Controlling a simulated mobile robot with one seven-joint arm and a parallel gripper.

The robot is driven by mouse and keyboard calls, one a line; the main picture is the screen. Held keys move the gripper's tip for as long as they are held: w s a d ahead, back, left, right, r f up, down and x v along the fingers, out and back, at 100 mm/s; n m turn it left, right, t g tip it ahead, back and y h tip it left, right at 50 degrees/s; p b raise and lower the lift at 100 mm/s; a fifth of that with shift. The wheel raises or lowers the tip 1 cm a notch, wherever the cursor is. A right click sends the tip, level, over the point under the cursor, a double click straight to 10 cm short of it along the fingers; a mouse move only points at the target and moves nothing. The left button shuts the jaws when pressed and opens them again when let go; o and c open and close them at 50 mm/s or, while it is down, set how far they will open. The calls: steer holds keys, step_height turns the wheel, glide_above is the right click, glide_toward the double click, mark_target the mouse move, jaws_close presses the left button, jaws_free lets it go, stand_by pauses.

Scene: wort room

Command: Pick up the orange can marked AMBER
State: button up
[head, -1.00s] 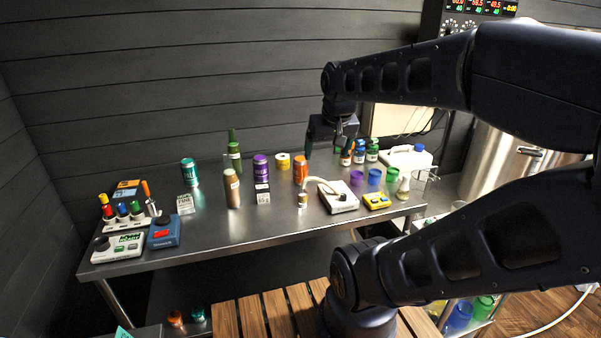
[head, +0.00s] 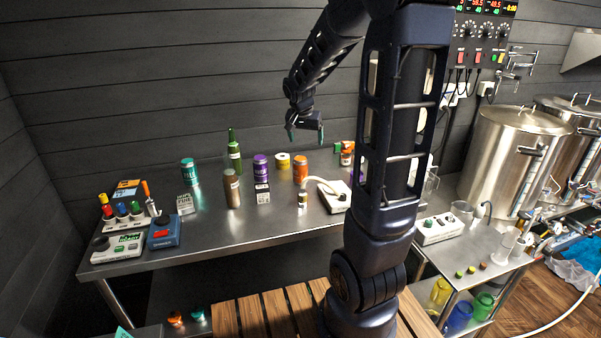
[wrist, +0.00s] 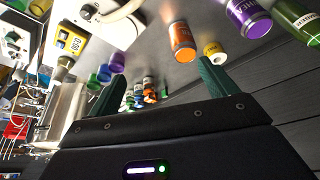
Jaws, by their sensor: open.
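The orange can (head: 300,170) stands upright on the steel bench in the head view, right of the yellow roll and behind the white device with the curved hose. In the wrist view the orange can (wrist: 182,42) is at upper middle, with a pale label band too small to read surely. My gripper (head: 306,134) is open and empty, above the bench and a little above the orange can. Its two green fingertips (wrist: 158,80) show in the wrist view, with the can beyond them and not between them.
A purple can (head: 261,168), a yellow roll (head: 283,161) and a green bottle (head: 234,155) stand left of the orange can. A brown bottle (head: 232,190) and white hose device (head: 336,196) stand nearer the front. My arm hides the bench's right part.

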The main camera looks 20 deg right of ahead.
steer(key=m, duration=0.2)
glide_above(300, 164)
steer(key=a, duration=0.2)
step_height(300, 164, down, 8)
steer(key=f, duration=0.1)
steer(key=shift+h, duration=0.3)
steer(key=shift+d+x, duration=0.2)
steer(key=shift+x, duration=5)
steer(key=shift+r, duration=0.1)
steer(key=c, duration=1.3)
